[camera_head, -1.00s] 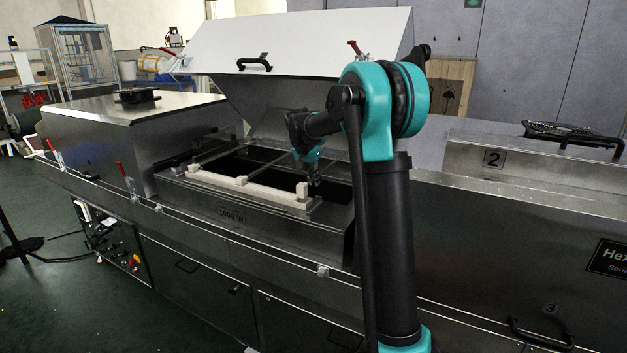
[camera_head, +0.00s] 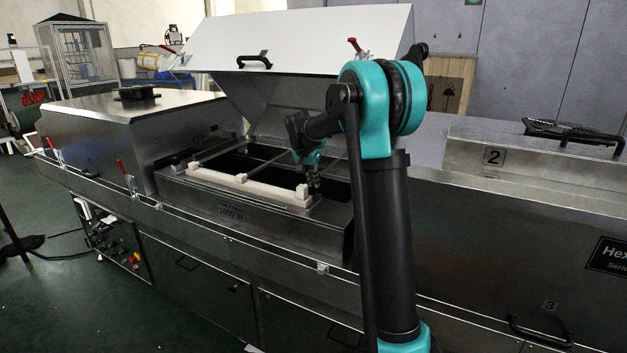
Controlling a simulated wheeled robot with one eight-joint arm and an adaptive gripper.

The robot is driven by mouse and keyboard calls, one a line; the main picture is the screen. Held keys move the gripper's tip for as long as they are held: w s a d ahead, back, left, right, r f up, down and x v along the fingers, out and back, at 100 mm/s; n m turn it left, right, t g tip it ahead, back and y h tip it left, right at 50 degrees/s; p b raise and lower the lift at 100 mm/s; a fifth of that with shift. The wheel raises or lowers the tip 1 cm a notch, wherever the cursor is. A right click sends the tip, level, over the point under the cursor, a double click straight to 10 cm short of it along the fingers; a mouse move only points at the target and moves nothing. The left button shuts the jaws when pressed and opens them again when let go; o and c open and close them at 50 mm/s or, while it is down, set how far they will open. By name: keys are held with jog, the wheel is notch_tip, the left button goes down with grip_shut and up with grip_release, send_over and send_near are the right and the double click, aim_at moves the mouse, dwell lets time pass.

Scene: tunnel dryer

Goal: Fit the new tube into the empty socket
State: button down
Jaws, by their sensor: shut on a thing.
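A long pale tube (camera_head: 265,187) lies along the front edge of the open chamber (camera_head: 322,205) of the dryer, with whitish blocks at its ends and near its middle. My gripper (camera_head: 315,185) points down at the tube's right end, inside the near right corner of the opening. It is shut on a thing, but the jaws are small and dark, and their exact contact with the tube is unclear. The empty socket cannot be made out; the chamber inside is dark.
The white lid (camera_head: 300,38) stands raised behind the opening, with a black handle (camera_head: 254,62). Thin crossbars (camera_head: 262,165) span the chamber. A metal hood (camera_head: 130,125) stands to the left and a closed cover (camera_head: 540,165) to the right.

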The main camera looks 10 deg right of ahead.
jog(key=shift+f, duration=0.75)
jog(key=c, duration=1.5)
grip_release()
jog(key=shift+c, duration=0.2)
jog(key=v, duration=1.2)
